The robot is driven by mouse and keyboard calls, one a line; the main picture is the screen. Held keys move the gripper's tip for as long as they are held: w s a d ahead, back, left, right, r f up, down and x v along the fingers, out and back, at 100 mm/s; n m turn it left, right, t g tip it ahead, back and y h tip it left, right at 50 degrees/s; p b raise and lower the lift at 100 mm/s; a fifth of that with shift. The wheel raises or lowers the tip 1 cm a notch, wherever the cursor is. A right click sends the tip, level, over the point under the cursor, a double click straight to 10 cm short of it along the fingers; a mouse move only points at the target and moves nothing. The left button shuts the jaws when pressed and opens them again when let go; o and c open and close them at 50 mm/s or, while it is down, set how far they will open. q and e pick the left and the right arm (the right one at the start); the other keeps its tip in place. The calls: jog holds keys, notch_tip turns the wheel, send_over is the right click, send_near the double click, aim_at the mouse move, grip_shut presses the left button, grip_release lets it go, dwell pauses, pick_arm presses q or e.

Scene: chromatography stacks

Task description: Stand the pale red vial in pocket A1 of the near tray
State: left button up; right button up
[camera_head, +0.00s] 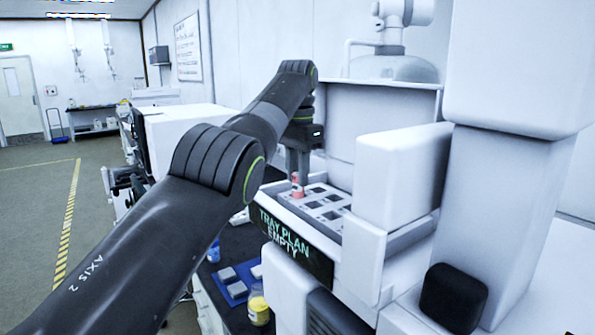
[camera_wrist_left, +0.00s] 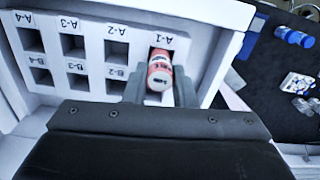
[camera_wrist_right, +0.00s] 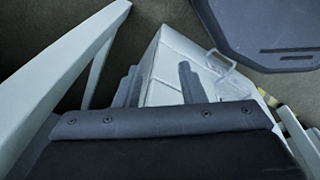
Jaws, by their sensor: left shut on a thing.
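The pale red vial (camera_head: 297,186) is held between the fingers of my left gripper (camera_head: 298,178). In the left wrist view the vial (camera_wrist_left: 159,72) lies between the two fingers of the left gripper (camera_wrist_left: 159,90), right at the pocket labelled A-1. It covers most of that pocket, so I cannot tell how deep its base sits. The white tray (camera_wrist_left: 93,50) has two rows of labelled square pockets, and the other visible ones look empty. My right gripper (camera_wrist_right: 160,85) shows in the right wrist view with its fingers apart and nothing between them.
White housings (camera_head: 400,175) stand to the right. A yellow jar (camera_head: 259,309), a blue-capped bottle (camera_head: 213,252) and a blue mat with grey blocks (camera_head: 237,289) are on the dark bench below.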

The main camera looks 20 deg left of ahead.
pick_arm(q)
jog(key=shift+f, duration=0.25)
jog(key=shift+f+b, duration=0.5)
jog(key=shift+b, duration=0.2)
jog(key=o, duration=1)
jog(key=shift+o, duration=0.6)
jog(key=o, duration=0.3)
